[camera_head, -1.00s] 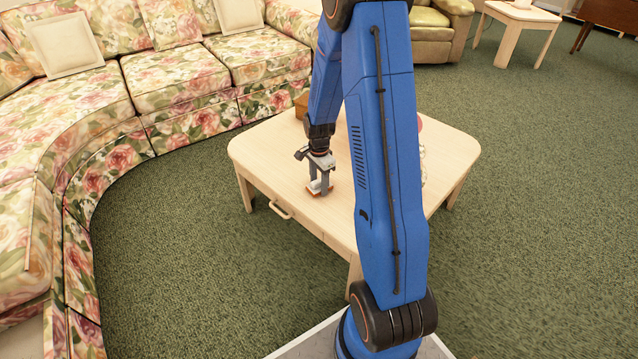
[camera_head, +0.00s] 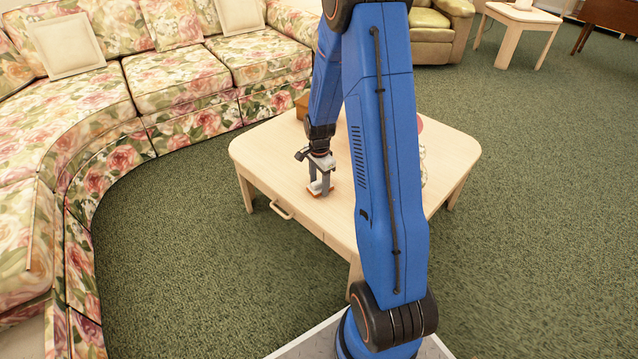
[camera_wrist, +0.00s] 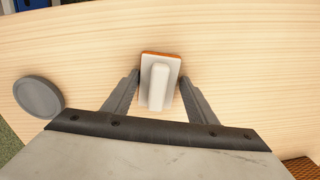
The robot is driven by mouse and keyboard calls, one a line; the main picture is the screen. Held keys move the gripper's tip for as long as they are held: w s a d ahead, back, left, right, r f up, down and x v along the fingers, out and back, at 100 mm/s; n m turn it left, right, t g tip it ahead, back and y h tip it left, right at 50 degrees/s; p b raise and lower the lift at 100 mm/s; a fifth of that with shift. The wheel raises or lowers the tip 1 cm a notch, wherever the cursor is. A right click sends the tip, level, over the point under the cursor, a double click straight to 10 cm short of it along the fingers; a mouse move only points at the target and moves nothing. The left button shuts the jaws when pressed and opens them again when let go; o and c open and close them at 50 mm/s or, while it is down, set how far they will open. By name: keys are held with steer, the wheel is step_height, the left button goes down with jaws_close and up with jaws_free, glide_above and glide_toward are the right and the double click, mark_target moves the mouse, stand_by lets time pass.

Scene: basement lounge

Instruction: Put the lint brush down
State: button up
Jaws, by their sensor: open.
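The lint brush (camera_wrist: 158,84) has a pale handle on a flat pale base with an orange edge. In the wrist view it lies on the light wooden table (camera_wrist: 230,45), between the tips of my gripper (camera_wrist: 158,90). Both fingers stand apart from the brush, with a gap on each side, so my gripper is open and holds nothing. In the head view my gripper (camera_head: 320,185) points down at the near left part of the table (camera_head: 270,165), and the brush shows only as a small pale and orange piece at the fingertips.
A grey round disc (camera_wrist: 38,96) lies left of the brush in the wrist view. A brown box (camera_head: 301,105) stands at the table's back, partly behind my arm. A pink round thing and a pale patterned thing (camera_head: 422,165) show right of my arm. A floral sofa (camera_head: 180,80) curves around the left.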

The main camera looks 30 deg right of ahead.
steer(key=shift+s+f, duration=0.25)
steer(key=shift+s, duration=0.15)
step_height(320, 180, up, 12)
step_height(320, 180, up, 10)
steer(key=n+t, duration=0.1)
steer(key=n, duration=0.3)
glide_above(320, 181)
steer(key=s+a, duration=0.5)
steer(key=s+a+r+n+t, duration=0.1)
steer(key=s+a+r+n, duration=0.2)
steer(key=s, duration=0.5)
steer(key=s+a+r+n+t, duration=0.1)
steer(key=s+a+r+n, duration=0.3)
steer(key=s+n, duration=0.2)
steer(key=s+a+r+n+t, duration=0.1)
steer(key=s+a+r+n, duration=0.2)
steer(key=s, duration=0.8)
steer(key=shift+a+r+n+t, duration=0.35)
steer(key=shift+r+n, duration=0.3)
steer(key=shift+n, duration=0.15)
steer(key=shift+s, duration=0.1)
